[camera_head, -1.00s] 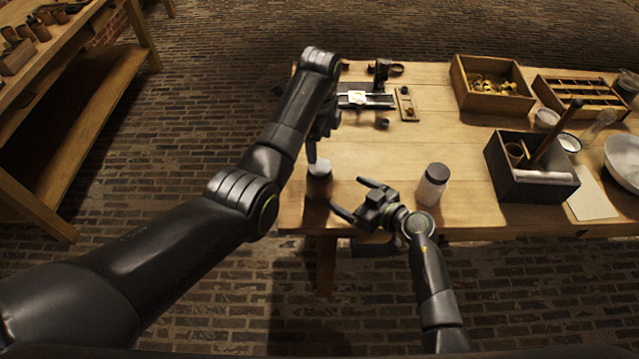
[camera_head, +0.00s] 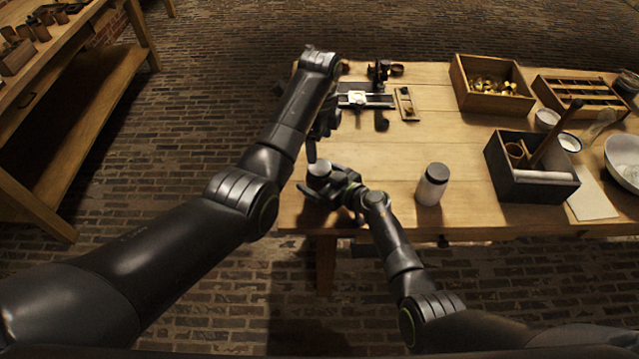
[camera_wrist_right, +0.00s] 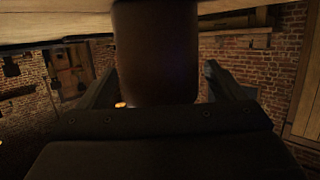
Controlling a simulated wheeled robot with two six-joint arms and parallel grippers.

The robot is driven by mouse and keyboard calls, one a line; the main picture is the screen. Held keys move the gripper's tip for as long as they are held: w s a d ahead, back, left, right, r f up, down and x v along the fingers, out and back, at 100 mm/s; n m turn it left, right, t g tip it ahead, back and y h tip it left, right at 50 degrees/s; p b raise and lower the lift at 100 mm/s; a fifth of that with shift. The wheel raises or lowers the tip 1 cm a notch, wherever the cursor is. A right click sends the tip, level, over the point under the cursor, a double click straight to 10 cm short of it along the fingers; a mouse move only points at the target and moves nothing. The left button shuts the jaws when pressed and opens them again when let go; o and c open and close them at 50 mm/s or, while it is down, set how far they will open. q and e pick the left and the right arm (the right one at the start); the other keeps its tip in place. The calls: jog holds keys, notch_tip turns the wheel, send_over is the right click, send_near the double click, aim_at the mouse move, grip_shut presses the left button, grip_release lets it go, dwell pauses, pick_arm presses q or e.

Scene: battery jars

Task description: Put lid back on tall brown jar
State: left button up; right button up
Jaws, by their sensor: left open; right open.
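The tall brown jar (camera_wrist_right: 155,45) stands upright between the fingers of my right gripper (camera_wrist_right: 160,78) in the right wrist view. The fingers are open on either side of it, with a gap showing at the right. In the head view my right gripper (camera_head: 326,190) is at the jar near the table's front left corner and hides most of its body. A pale grey round top (camera_head: 319,168) shows on the jar; I cannot tell whether it is a lid. My left gripper (camera_head: 317,142) is open just above and behind the jar, partly hidden by its own arm.
A pale jar with a dark lid (camera_head: 432,185) stands to the right on the table (camera_head: 420,140). A small dark round object (camera_head: 382,121) lies behind. A dark box (camera_head: 530,185), a wooden box (camera_head: 490,105) and a divided tray (camera_head: 583,112) fill the right side.

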dwell(0.3)
jog(key=c, duration=1.9)
pick_arm(q)
jog(key=shift+n, duration=0.4)
pick_arm(e)
grip_shut()
pick_arm(q)
jog(key=n, duration=2.1)
jog(key=shift+n, duration=0.3)
